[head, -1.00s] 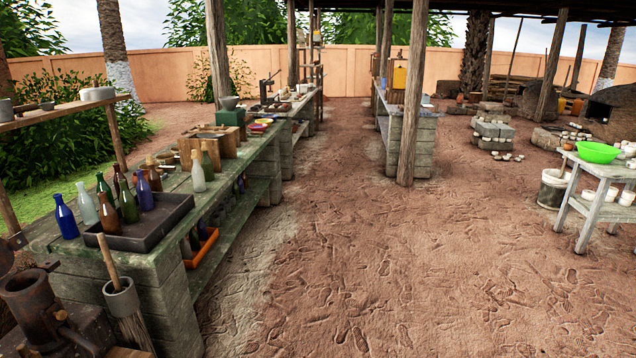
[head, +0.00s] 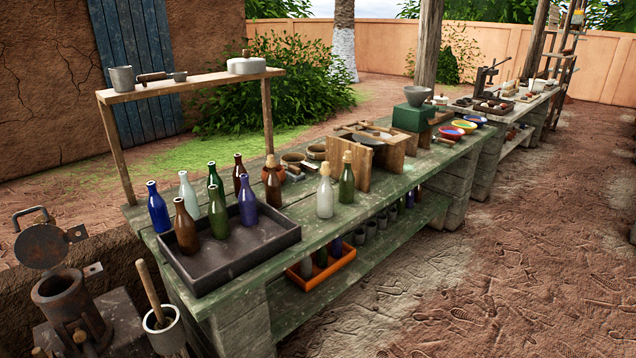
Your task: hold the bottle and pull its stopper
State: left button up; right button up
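Several glass bottles stand upright on a green wooden bench. A clear bottle (head: 324,198) and a green bottle (head: 347,184) stand on the bare bench top right of the tray, each with a tan stopper in its neck. A brown bottle (head: 272,188) behind the tray also seems to have a tan stopper. Several blue, brown, green and clear bottles stand in or beside the dark tray (head: 235,272); their tops look unstoppered. Which bottle is meant I cannot tell. Neither of my grippers is in view.
The bench (head: 310,232) also carries a wooden box frame (head: 365,160) and bowls. An orange crate (head: 318,275) with bottles sits on its lower shelf. A raised shelf (head: 190,85) stands behind. A metal press (head: 65,310) is at front left. The dirt floor (head: 500,280) at right is clear.

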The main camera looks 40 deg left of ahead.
aim_at(325, 192)
jog(key=i+l+u, duration=0.2)
jog(key=i+u, duration=0.3)
jog(key=i+l+u, duration=0.3)
jog(key=u, duration=0.2)
jog(key=i+l+u, duration=0.25)
jog(key=l+u, duration=0.25)
jog(key=i+l+u, duration=0.25)
jog(key=l+u, duration=0.75)
jog(key=i+l, duration=0.05)
jog(key=l, duration=0.05)
